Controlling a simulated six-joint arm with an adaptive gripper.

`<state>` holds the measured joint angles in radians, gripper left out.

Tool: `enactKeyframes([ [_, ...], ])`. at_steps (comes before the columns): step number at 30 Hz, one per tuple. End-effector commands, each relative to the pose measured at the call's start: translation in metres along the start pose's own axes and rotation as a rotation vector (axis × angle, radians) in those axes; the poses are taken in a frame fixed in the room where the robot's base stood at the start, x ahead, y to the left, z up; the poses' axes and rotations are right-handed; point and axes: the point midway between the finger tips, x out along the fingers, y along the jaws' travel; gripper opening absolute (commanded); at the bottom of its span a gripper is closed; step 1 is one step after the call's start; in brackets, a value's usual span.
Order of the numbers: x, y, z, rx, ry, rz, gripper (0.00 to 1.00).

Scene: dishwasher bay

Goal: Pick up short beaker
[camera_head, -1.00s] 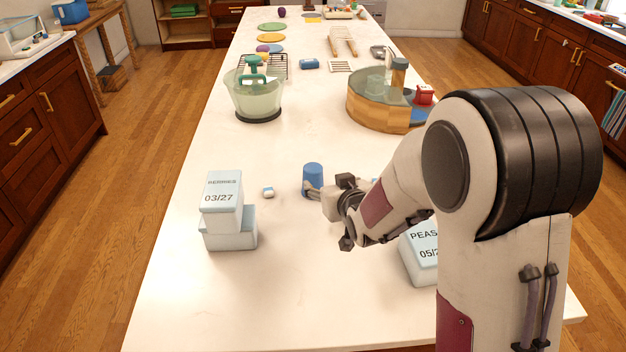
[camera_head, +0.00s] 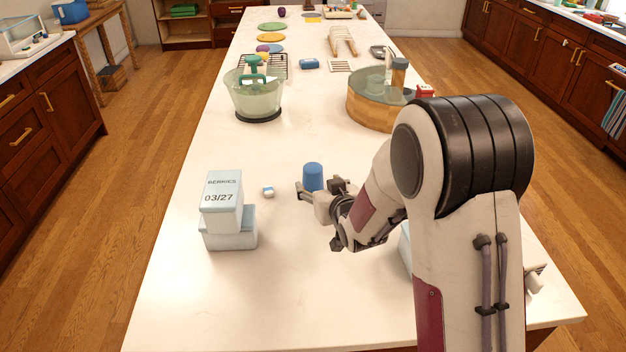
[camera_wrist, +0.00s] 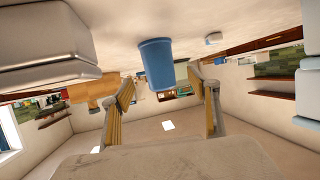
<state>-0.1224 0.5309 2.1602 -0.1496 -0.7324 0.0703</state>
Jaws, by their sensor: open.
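A short blue beaker (camera_head: 313,175) stands on the white counter, between the stacked boxes and my arm. My gripper (camera_head: 309,192) is low over the counter, right by the beaker on its near side. In the wrist view, which is upside down, the beaker (camera_wrist: 156,62) shows ahead of the gap between my two open fingers (camera_wrist: 165,100). Nothing is held between them. Whether a finger touches the beaker I cannot tell.
Two stacked pale boxes (camera_head: 230,240), the top one marked BERRIES, stand to the left. A small white-and-blue item (camera_head: 268,191) lies between them and the beaker. Another pale box (camera_head: 405,250) is mostly hidden behind my arm. A glass bowl (camera_head: 257,100) and round wooden stand (camera_head: 368,108) are farther back.

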Motion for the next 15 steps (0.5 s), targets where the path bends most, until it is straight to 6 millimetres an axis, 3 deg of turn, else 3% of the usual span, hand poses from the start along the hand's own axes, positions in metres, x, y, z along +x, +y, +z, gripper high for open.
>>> enactKeyframes([
  [6,0.013,0.000,0.001,0.000,-0.001,0.000,0.60],
  [15,0.014,0.000,0.001,0.000,-0.001,0.000,0.60],
])
